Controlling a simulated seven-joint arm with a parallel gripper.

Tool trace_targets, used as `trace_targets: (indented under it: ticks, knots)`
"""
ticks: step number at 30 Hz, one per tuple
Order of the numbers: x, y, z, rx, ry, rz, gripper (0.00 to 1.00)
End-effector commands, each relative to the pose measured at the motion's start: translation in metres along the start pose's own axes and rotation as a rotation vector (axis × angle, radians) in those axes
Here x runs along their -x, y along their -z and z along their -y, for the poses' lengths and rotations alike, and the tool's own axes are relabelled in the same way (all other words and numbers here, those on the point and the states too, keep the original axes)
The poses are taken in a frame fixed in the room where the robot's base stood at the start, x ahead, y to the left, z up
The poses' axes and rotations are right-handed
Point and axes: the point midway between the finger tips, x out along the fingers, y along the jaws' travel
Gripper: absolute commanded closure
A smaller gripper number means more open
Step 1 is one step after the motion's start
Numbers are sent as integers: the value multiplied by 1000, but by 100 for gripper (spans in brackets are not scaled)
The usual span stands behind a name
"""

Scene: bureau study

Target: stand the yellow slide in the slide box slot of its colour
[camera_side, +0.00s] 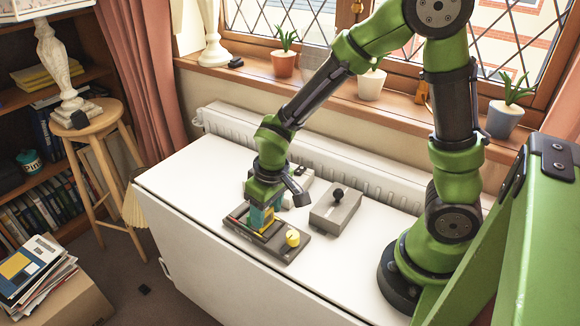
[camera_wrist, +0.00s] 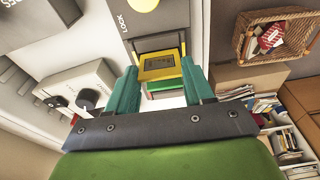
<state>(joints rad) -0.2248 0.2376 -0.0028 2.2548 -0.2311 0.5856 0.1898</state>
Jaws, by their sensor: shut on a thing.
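The yellow slide (camera_wrist: 160,64), a yellow frame with a dark middle, is between the two teal fingertips of my gripper (camera_wrist: 160,85) in the wrist view. My gripper (camera_side: 263,216) is shut on it, low over the dark grey board with the yellow knob (camera_side: 292,238). A little yellow shows at the fingers in the side view. Green and yellow edges (camera_wrist: 165,86) show just below the slide in the wrist view. The fingers hide much of the slots, so I cannot tell whether the slide sits in one. The board (camera_wrist: 122,38) is marked LOCK.
A grey box with a black ball knob (camera_side: 335,208) stands to the right of the gripper. A pale device (camera_wrist: 75,90) with black knobs is behind it. The white worktop (camera_side: 195,190) is clear at left. A radiator (camera_side: 310,150) lines the back.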

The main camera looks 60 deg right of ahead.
Motion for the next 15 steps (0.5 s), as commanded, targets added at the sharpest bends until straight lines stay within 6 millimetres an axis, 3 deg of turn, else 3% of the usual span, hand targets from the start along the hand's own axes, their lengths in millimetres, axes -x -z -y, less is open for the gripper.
trace_targets:
  ticks: [15]
  knots:
    - [-10, -2, 0, 0, 0, 1, 73]
